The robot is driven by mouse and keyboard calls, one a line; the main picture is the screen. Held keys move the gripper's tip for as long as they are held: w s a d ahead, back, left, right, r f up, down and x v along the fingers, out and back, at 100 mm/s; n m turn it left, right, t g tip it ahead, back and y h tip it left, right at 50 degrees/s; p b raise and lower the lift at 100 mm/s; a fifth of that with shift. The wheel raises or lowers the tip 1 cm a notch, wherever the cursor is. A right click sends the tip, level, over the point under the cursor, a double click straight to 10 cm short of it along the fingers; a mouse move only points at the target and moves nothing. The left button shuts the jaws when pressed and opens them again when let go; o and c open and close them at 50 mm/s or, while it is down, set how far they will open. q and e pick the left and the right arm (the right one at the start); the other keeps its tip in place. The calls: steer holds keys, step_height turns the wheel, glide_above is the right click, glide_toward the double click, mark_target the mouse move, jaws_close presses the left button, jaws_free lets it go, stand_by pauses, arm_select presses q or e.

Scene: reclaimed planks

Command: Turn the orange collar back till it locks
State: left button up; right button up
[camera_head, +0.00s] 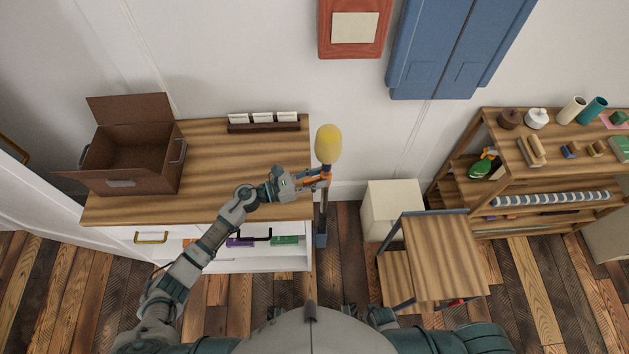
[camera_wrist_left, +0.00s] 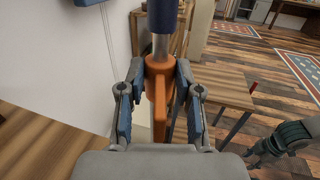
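An upright pole with a fluffy yellow head (camera_head: 328,144) stands at the right end of the wooden-topped cabinet. Its orange collar (camera_wrist_left: 159,72) sits below a dark blue upper section and a grey metal tube in the left wrist view; an orange lever-like part runs down from it. My left gripper (camera_head: 322,178) is at the collar, with one finger on each side. In the left wrist view the fingertips (camera_wrist_left: 160,66) close in against the collar's sides. In the head view the fingers hide most of the collar.
The cabinet top (camera_head: 225,165) holds an open brown box (camera_head: 150,182) and a card rack (camera_head: 264,127). A drawer below stands open. A white box (camera_head: 392,203) and a small wooden table (camera_head: 445,258) stand right of the pole. Shelves (camera_head: 540,170) are further right.

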arm_select(q)
steer(key=shift+d, duration=0.7)
steer(key=shift+s+a+r+n+t+y+p, duration=0.15)
steer(key=shift+a+n+t+y+p, duration=0.25)
steer(key=shift+n+t+p, duration=0.5)
steer(key=shift+c, duration=0.2)
steer(key=shift+d+t+p, duration=0.15)
steer(key=shift+t+p, duration=0.25)
steer(key=shift+p, duration=0.1)
steer(key=shift+d, duration=0.1)
arm_select(e)
steer(key=r, duration=0.3)
steer(key=shift+w+d, duration=0.3)
steer(key=shift+w, duration=0.05)
arm_select(q)
steer(key=shift+t+y, duration=0.3)
